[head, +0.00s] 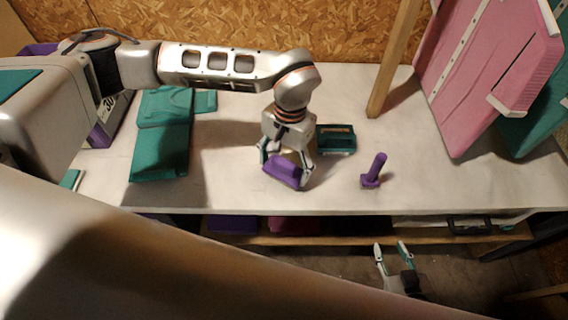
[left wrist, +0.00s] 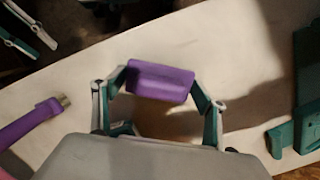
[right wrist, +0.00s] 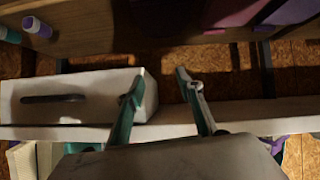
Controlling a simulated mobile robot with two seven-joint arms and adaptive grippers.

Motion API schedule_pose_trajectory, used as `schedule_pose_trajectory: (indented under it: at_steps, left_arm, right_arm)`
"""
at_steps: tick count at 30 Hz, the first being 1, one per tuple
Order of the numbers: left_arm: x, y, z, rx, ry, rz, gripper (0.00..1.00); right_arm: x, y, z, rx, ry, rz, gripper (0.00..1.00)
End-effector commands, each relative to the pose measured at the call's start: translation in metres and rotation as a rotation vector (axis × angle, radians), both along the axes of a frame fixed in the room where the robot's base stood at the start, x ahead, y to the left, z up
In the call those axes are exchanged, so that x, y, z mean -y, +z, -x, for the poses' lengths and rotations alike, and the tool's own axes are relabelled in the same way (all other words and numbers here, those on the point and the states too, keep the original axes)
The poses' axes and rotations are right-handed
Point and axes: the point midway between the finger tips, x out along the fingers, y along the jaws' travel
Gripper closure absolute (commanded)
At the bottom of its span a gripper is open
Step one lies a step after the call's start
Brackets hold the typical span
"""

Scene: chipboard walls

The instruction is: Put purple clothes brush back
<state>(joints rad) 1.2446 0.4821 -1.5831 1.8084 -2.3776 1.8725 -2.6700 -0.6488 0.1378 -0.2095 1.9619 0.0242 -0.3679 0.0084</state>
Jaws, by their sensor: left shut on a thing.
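The purple clothes brush (head: 283,172) is a short purple block held between the fingertips of my left gripper (head: 286,168), at or just above the white worktop near its front edge. The left wrist view shows the brush (left wrist: 160,82) held across, with a finger at each end. Its underside is hidden, and I cannot tell whether it touches the top. My right gripper (head: 391,246) is open and empty, low in front of the worktop. The right wrist view shows its fingers (right wrist: 160,75) apart.
A teal brush-like item (head: 336,141) lies just right of my left gripper. Folded teal cloths (head: 162,150) lie left. A wooden post (head: 394,60) and pink ironing-board-like panel (head: 480,65) stand right. A shelf (head: 370,237) runs below.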

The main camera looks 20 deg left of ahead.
Motion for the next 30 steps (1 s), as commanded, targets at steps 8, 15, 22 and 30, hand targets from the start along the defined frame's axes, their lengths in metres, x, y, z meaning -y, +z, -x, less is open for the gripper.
schedule_pose_trajectory:
  at_steps: [8,15,22,30]
  left_arm:
    - [0.000,-0.007,0.000,0.001,0.000,0.001,0.48]
    - [0.000,-0.008,0.000,0.001,0.000,0.001,0.09]
    - [0.000,-0.008,0.000,0.000,0.000,0.000,0.09]
    - [0.001,0.013,-0.004,0.006,-0.001,0.001,0.09]
  right_arm:
    - [0.000,-0.008,0.002,-0.005,0.000,0.001,0.64]
    - [0.000,-0.010,0.002,-0.008,0.001,0.001,0.64]
    - [0.000,-0.009,0.002,-0.006,0.001,0.002,0.64]
    - [0.001,-0.008,0.001,-0.004,0.001,0.002,0.64]
